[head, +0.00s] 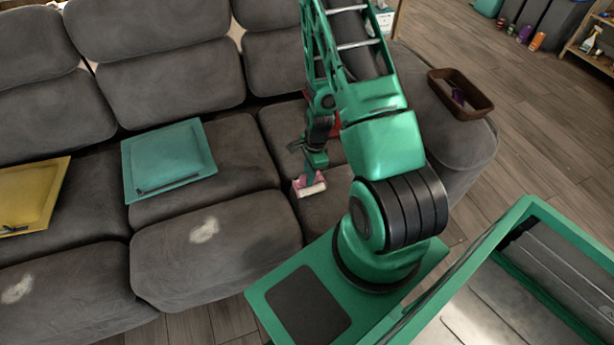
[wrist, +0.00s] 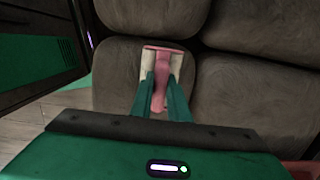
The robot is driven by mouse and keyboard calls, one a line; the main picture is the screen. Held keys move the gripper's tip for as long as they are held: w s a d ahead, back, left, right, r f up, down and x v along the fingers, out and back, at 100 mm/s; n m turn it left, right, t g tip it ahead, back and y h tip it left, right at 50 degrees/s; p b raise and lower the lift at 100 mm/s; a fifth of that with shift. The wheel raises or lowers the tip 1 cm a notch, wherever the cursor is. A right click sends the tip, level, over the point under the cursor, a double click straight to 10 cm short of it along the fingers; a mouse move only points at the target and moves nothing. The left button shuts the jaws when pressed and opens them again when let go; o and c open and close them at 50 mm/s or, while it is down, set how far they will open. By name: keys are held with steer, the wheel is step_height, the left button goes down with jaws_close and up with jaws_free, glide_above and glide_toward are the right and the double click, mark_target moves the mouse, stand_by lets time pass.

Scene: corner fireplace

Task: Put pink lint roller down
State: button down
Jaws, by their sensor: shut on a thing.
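The pink lint roller (head: 309,186) has a pale, whitish roll and shows just below my gripper (head: 314,172) in the head view, over the sofa's right seat cushion (head: 322,212). In the wrist view the pink lint roller (wrist: 162,72) lies between the two green fingers of my gripper (wrist: 163,85), which is shut on its handle. The roller head points away from my gripper. Whether the roller touches the cushion cannot be told.
A teal square cushion (head: 168,159) and a yellow one (head: 32,195) lie on the grey sofa to the left. A brown basket (head: 461,94) stands on the right armrest. A red thing (head: 335,124), partly hidden by my arm, is on the seat behind.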

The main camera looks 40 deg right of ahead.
steer(key=shift+f, duration=0.1)
steer(key=c, duration=1.7)
jaws_free()
step_height(320, 180, up, 21)
steer(key=s+d+n, duration=0.2)
steer(key=n, duration=0.2)
steer(key=s+a+r+n, duration=0.1)
steer(key=s+r+n, duration=0.2)
steer(key=s+r, duration=0.3)
steer(key=s+r+n, duration=0.4)
steer(key=s+r, duration=0.2)
steer(key=r, duration=0.2)
steer(key=s+a+r+n+h, duration=0.1)
steer(key=s+r+n, duration=0.2)
steer(key=s+r, duration=0.3)
steer(key=shift+s+a+r+n, duration=0.3)
steer(key=shift+s+r+n, duration=0.1)
steer(key=shift+s, duration=0.05)
